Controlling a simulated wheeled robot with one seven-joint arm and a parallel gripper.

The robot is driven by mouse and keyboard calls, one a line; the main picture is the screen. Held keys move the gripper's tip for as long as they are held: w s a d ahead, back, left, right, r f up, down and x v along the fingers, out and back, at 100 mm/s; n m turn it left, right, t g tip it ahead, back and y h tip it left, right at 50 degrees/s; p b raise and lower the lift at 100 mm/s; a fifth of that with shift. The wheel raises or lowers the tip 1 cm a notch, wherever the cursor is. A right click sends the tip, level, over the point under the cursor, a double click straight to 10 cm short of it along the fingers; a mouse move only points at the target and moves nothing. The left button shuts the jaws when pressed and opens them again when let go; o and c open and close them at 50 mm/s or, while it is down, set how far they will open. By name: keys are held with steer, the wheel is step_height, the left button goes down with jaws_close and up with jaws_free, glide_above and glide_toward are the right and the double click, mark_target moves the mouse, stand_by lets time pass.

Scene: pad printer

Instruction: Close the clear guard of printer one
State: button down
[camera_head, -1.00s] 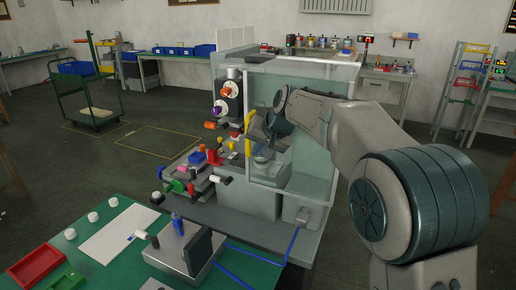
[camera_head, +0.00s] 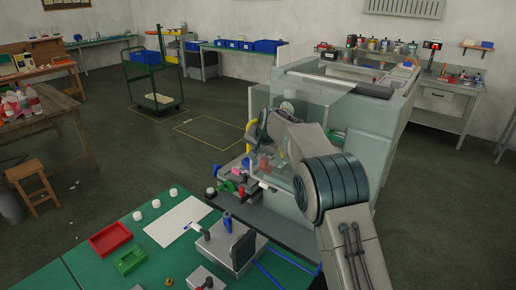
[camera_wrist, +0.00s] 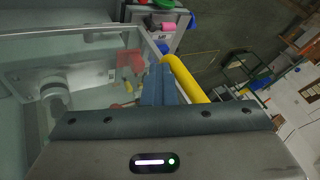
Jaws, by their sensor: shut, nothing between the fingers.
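The clear guard (camera_head: 318,107) of the nearest printer (camera_head: 385,125) shows as a see-through panel standing out from the grey body. Its yellow handle (camera_head: 250,136) is at the left edge, and it also shows in the wrist view (camera_wrist: 186,78). My gripper (camera_head: 259,130) is shut and empty beside the handle, on the clear panel's side. In the wrist view my closed fingers (camera_wrist: 163,84) are just left of the yellow bar, very close to it; I cannot tell whether they touch. My arm hides part of the guard and printer.
Coloured printer parts (camera_head: 238,180) sit below and left of the guard. A green table (camera_head: 95,262) in front holds a red tray (camera_head: 110,239), a green tray (camera_head: 130,261) and a white sheet (camera_head: 178,222). Open floor lies left, with a green trolley (camera_head: 155,103) beyond.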

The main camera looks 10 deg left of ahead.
steer(key=shift+s+a, duration=0.1)
steer(key=shift+a, duration=0.15)
steer(key=shift+d, duration=0.1)
steer(key=s+d+r+h+b, duration=0.1)
steer(key=s+d+r+b, duration=0.1)
steer(key=s+d+r, duration=0.3)
steer(key=s+d+r+b, duration=0.1)
steer(key=s+d, duration=0.3)
steer(key=d, duration=0.4)
steer(key=s+d+r+h+b, duration=0.1)
steer(key=s+d+r+b, duration=0.1)
steer(key=s+d+r, duration=0.3)
steer(key=s+d+f+g+h, duration=0.1)
steer(key=s+d+f, duration=0.3)
steer(key=s, duration=0.6)
steer(key=s+d+f+h, duration=0.1)
steer(key=s+d+f, duration=0.4)
steer(key=s+d, duration=0.3)
steer(key=s+d+f+n+g, duration=0.1)
steer(key=s+d+f, duration=0.3)
steer(key=s+d, duration=0.3)
steer(key=s, duration=0.5)
steer(key=shift+s+f+g+h, duration=0.3)
steer(key=shift+s+f+h, duration=0.1)
